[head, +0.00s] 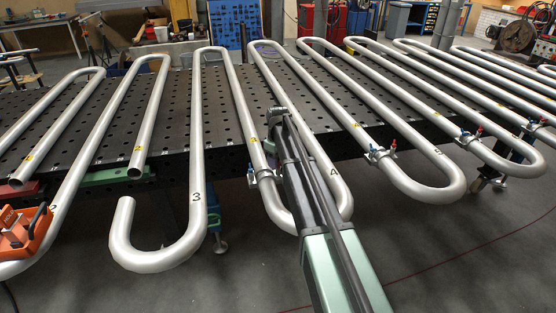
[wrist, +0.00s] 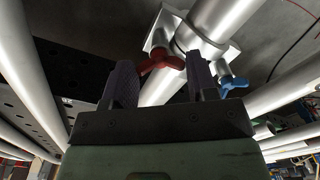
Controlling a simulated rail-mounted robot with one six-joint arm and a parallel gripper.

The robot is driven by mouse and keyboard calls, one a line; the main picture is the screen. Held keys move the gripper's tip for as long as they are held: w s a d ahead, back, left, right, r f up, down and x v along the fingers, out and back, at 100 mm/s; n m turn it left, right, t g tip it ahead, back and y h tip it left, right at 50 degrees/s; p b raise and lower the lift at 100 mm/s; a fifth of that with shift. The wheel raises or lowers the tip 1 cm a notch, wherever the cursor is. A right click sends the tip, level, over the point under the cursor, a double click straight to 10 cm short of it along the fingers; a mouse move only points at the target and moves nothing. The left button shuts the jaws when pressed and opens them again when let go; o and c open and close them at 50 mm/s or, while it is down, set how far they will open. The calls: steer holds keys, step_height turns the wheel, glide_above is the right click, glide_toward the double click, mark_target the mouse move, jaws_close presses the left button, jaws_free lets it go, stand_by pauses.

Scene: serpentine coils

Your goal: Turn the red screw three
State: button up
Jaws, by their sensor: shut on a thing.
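The red screw (wrist: 162,62) is a small red winged handle on a pale clamp around a silver pipe. In the wrist view, my gripper (wrist: 161,68) has its two dark fingers on either side of the red screw and is shut on it. A blue screw (wrist: 232,84) sits on the same clamp, right of my right finger. In the head view, a clamp (head: 265,177) with a blue screw (head: 251,172) shows left of my arm, on the coil marked 4. My arm hides the red screw and my fingertips there.
Other clamps with red and blue screws sit on coils at the right (head: 379,154) and (head: 465,136). Bent silver pipes cover the perforated dark table (head: 225,130). An orange tool (head: 22,232) is at the left edge. The front floor (head: 440,250) is mostly clear.

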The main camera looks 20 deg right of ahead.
steer(key=m, duration=0.6)
steer(key=shift+w, duration=0.1)
steer(key=m, duration=0.5)
steer(key=shift+m, duration=0.4)
steer(key=m, duration=1.1)
steer(key=shift+m, duration=0.4)
steer(key=o, duration=0.9)
steer(key=shift+o, duration=0.2)
